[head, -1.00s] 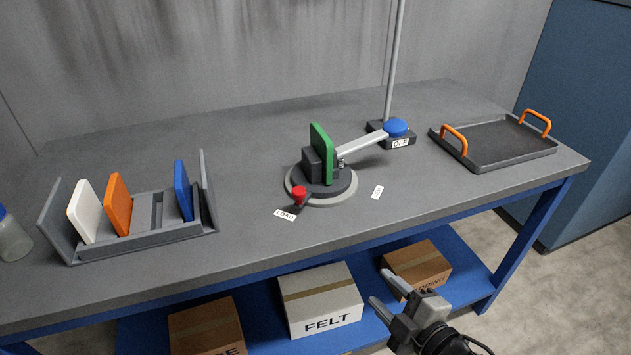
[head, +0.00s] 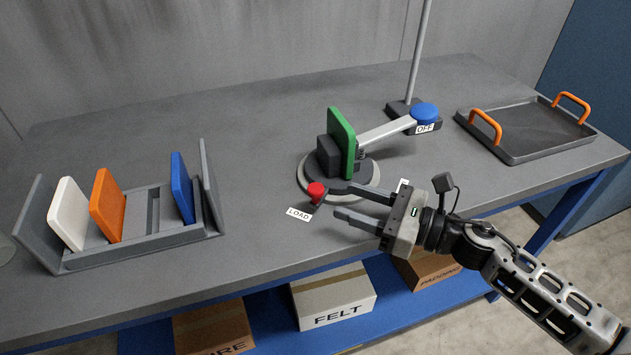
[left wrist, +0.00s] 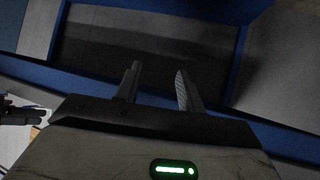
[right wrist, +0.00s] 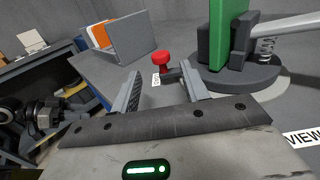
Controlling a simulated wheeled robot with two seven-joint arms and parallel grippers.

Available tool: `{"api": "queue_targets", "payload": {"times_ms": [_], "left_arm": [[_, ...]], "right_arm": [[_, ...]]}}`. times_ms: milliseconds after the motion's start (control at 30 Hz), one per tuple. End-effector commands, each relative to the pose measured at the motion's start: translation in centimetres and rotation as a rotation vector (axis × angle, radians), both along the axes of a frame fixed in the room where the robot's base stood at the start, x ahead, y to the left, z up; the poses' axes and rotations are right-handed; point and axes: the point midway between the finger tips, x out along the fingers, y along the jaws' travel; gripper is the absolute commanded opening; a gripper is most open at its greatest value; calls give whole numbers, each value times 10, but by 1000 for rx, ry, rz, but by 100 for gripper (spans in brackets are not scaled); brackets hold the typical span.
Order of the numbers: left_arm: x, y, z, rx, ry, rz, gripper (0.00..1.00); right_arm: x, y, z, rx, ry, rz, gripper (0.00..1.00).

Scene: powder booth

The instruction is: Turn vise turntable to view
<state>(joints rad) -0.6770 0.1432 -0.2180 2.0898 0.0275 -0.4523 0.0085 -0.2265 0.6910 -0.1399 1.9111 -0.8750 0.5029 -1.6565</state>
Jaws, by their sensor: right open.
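The vise turntable (head: 304,181) is a round dark disc on a pale base, with a dark vise holding a green plate (head: 341,143) upright. A red knob (head: 316,191) sticks out at its front left, beside the LOAD label (head: 298,214). The knob (right wrist: 160,58) also shows in the right wrist view, just beyond the fingers. My right gripper (head: 342,203) is open and empty, its fingertips just right of the knob. In the right wrist view a VIEW label (right wrist: 303,138) lies at the right. My left gripper (left wrist: 155,85) shows only in its wrist view, fingers apart and empty.
A grey rack (head: 150,238) with white, orange and blue plates stands at the left. A blue button (head: 425,111) marked OFF and a pole stand behind the turntable, with a pale arm reaching to the vise. A tray (head: 525,155) with orange handles is at the right. Boxes sit below.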

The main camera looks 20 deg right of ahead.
Motion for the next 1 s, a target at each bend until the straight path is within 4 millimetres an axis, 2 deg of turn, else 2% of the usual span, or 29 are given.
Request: {"api": "queue_targets", "payload": {"times_ms": [100, 333, 500, 800, 967, 1000], "left_arm": [[-2, 1, 3, 14, 14, -4, 39], [-1, 4, 5, 28, 15, -8, 39], [0, 4, 7, 28, 8, -7, 39], [2, 5, 8, 29, 3, -5, 39], [2, 5, 7, 28, 4, -4, 39], [2, 5, 7, 28, 5, -3, 39]], "right_arm": [[19, 20, 5, 2, -3, 0, 45], [44, 46, 2, 3, 0, -3, 45], [52, 55, 0, 3, 2, -2, 45], [53, 56, 0, 2, 2, -2, 45], [53, 56, 0, 2, 2, -2, 1], [52, 56, 0, 2, 2, -2, 0]]}}
